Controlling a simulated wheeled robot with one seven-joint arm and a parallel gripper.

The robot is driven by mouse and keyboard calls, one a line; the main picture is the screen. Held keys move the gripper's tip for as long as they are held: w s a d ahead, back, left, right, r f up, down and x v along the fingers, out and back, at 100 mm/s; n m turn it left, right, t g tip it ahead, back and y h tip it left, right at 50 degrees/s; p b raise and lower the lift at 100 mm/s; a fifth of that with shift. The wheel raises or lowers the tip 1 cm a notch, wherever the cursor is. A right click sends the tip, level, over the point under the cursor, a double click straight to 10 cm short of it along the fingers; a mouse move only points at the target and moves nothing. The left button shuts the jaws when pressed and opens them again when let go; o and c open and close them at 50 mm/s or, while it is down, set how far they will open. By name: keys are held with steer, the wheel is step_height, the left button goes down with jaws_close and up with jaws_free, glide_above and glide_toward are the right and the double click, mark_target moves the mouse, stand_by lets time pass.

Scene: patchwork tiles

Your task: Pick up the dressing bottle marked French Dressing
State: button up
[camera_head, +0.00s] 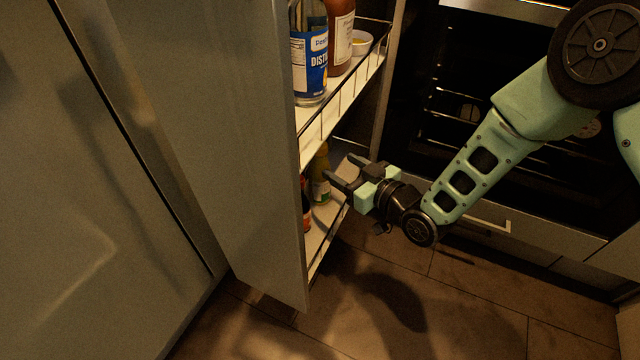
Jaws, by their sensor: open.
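My gripper (341,169) is open and empty at the open side of a pull-out rack, level with its lower shelf (324,222). A yellowish bottle with a green and pale label (320,187) stands on that shelf just left of my fingertips, apart from them as far as I can tell. A dark bottle with a red label (306,212) stands nearer, partly hidden by the cabinet front. No label on the lower shelf is readable, so I cannot tell which bottle is the French Dressing.
The upper shelf (340,100) holds a blue-labelled bottle (310,65), a brown-red bottle (341,40) and a small bowl (361,42). Wire rails edge both shelves. The tall cabinet front (230,120) stands left, a dark oven (470,100) right. The tiled floor (400,300) is clear.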

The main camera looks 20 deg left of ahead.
mark_target(324, 156)
steer(key=b+x, duration=0.2)
steer(key=x, duration=0.4)
steer(key=b+x, duration=0.4)
steer(key=shift+w+f, duration=0.25)
steer(key=shift+w, duration=0.1)
steer(key=shift+w+a+r, duration=0.1)
steer(key=shift+w+a, duration=0.1)
steer(key=shift+a, duration=0.1)
steer(key=shift+r, duration=0.1)
jaws_close()
